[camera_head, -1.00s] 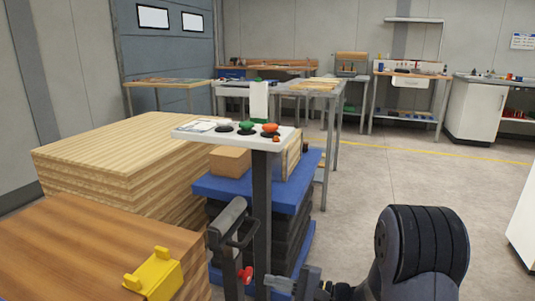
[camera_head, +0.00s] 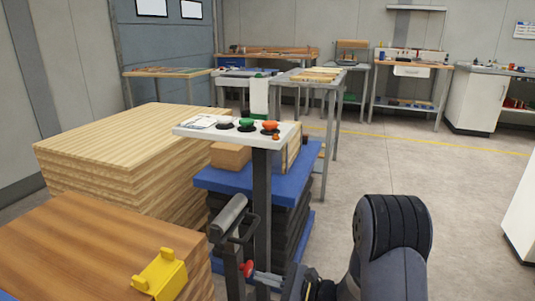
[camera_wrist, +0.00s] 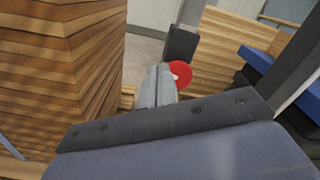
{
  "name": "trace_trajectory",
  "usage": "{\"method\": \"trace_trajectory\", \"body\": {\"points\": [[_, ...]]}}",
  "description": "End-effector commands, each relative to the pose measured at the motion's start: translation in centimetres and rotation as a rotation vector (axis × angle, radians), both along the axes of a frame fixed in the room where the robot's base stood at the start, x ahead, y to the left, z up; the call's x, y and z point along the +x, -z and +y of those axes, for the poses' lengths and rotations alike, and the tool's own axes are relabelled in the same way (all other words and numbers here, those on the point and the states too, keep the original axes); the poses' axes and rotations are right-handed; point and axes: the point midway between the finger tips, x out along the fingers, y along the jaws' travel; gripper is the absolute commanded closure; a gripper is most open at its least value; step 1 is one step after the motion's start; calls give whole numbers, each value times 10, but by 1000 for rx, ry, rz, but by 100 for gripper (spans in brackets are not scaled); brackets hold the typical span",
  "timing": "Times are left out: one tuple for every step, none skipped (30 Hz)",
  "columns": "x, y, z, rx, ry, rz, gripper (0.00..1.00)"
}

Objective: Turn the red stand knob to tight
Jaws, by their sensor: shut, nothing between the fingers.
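The red stand knob (camera_head: 247,267) sits low on the dark stand post (camera_head: 232,262) in the head view. In the wrist view my gripper (camera_wrist: 160,78) partly overlaps the knob's left edge. I cannot tell whether the tips touch it. The knob's turned position cannot be read.
A control panel (camera_head: 205,132) with green and orange buttons tops a dark column. A blue-topped stack (camera_head: 222,180) stands behind it. Wood stacks (camera_head: 110,137) fill the left, with a yellow bracket (camera_head: 160,272) on the nearer one. Open floor (camera_head: 400,180) lies to the right.

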Motion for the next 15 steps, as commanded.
{"method": "trace_trajectory", "body": {"points": [[2, -1, 8, 1, -5, 0, 100], [3, 1, 11, 0, -4, -2, 100], [5, 1, 15, 0, -3, -2, 100], [6, 1, 18, 0, -3, -1, 100], [7, 1, 21, 0, -2, -1, 100], [8, 1, 24, 0, -2, -1, 100], [9, 1, 26, 0, -3, -1, 100], [10, 1, 28, 1, -2, -1, 100], [10, 1, 29, 1, -2, -1, 100], [11, 0, 31, 1, -2, -1, 100], [11, 0, 31, 0, 0, -1, 100], [12, 0, 32, 0, -1, -2, 100], [12, 0, 33, 0, -1, -2, 100], [12, 0, 33, 0, 0, -1, 100], [12, 0, 33, 0, -1, -2, 100]]}}
